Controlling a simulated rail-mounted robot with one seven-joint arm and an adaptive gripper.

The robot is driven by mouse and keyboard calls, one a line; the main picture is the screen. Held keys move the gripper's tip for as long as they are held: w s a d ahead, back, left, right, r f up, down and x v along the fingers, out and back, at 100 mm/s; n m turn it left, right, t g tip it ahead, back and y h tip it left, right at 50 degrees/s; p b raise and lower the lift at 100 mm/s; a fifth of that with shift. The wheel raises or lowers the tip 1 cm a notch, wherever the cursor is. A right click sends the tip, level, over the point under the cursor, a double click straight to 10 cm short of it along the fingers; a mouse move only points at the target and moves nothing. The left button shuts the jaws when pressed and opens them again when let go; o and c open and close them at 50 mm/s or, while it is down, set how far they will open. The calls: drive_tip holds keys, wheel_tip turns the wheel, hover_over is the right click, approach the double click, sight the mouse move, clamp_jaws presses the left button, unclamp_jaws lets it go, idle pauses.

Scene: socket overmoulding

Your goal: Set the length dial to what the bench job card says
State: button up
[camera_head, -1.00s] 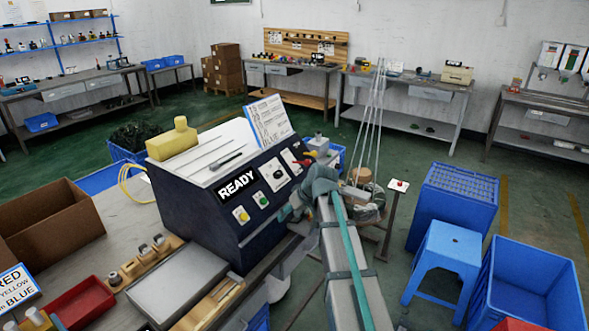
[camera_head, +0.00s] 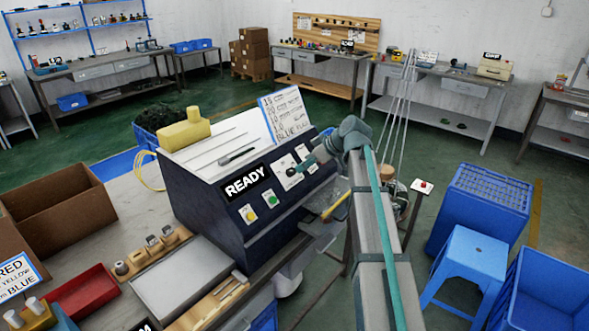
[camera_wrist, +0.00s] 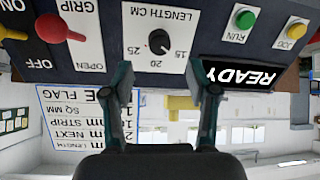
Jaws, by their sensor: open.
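The length dial (camera_wrist: 158,42) is a black knob on a white plate marked LENGTH CM, with 15, 20 and 25 around it. The wrist view shows it upside down, and I cannot read its pointer setting surely. My gripper (camera_wrist: 167,85) is open, its two fingers pointing at the panel and apart on either side below the dial, holding nothing. In the head view my gripper (camera_head: 298,168) is in front of the dial plate and partly covers it. A blue-framed job card (camera_head: 285,115) stands on the machine; its lines are too small to read fully, though BLUE FLAG shows.
The dark machine (camera_head: 205,205) has a READY display (camera_head: 248,182), a green RUN button (camera_wrist: 246,19) and a yellow JOG button (camera_wrist: 296,30). Red-knobbed GRIP (camera_wrist: 50,27) and ON/OFF levers are beside the dial plate. A yellow block (camera_head: 184,130) is on top.

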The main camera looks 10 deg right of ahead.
sight(293, 171)
drive_tip(key=p+x, duration=0.1)
drive_tip(key=x, duration=0.6)
drive_tip(key=shift+p, duration=0.35)
clamp_jaws()
drive_tip(key=shift+f+m, duration=0.1)
drive_tip(key=shift+m, duration=0.3)
drive_tip(key=shift+m+b, duration=0.65)
drive_tip(key=shift+m, duration=0.25)
drive_tip(key=m, duration=0.3)
drive_tip(key=shift+m+b, duration=0.3)
drive_tip(key=shift+b, duration=0.05)
drive_tip(key=m, duration=0.5)
drive_tip(key=shift+m+t+y, duration=0.3)
